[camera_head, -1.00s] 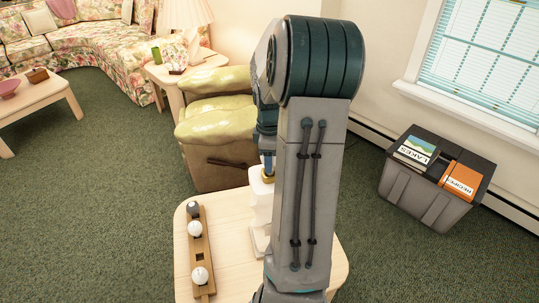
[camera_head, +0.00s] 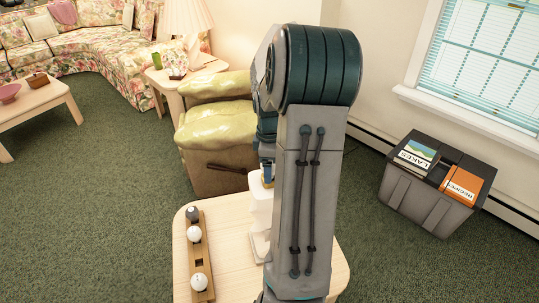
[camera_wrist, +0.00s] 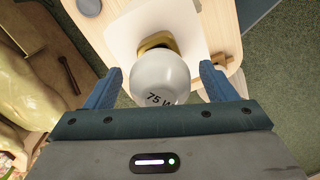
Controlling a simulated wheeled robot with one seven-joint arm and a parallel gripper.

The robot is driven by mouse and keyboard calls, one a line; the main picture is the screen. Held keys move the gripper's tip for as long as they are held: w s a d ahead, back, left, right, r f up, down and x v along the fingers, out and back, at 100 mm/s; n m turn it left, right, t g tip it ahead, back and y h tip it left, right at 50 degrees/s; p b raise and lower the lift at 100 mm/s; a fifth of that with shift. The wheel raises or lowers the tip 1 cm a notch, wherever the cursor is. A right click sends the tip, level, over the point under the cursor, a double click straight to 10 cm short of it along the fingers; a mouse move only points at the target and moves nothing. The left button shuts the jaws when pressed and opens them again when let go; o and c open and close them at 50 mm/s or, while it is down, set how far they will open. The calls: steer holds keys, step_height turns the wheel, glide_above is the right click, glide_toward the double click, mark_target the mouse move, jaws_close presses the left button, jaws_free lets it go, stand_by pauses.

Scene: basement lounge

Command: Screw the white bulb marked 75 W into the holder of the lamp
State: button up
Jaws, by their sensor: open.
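The white bulb marked 75 W (camera_wrist: 158,78) is at the brass-coloured holder (camera_wrist: 156,41) of the lamp (camera_wrist: 191,33) in the wrist view. Its base is hidden behind its globe, so I cannot tell how deep it sits. My gripper (camera_wrist: 160,70) is open, with one blue finger on each side of the bulb and a visible gap at both sides. In the head view the white lamp (camera_head: 260,205) stands on the small wooden table (camera_head: 228,240), partly hidden by my arm.
A wooden rack (camera_head: 205,263) on the table's left holds a grey bulb (camera_head: 192,213), a white bulb (camera_head: 194,234) and another white bulb (camera_head: 199,282). An armchair (camera_head: 215,135) stands behind the table. A dark bin (camera_head: 416,190) with books stands at the right.

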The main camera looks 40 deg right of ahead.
step_height(320, 180, up, 14)
steer(key=shift+f+b, duration=0.25)
steer(key=shift+b, duration=0.15)
steer(key=shift+a, duration=0.1)
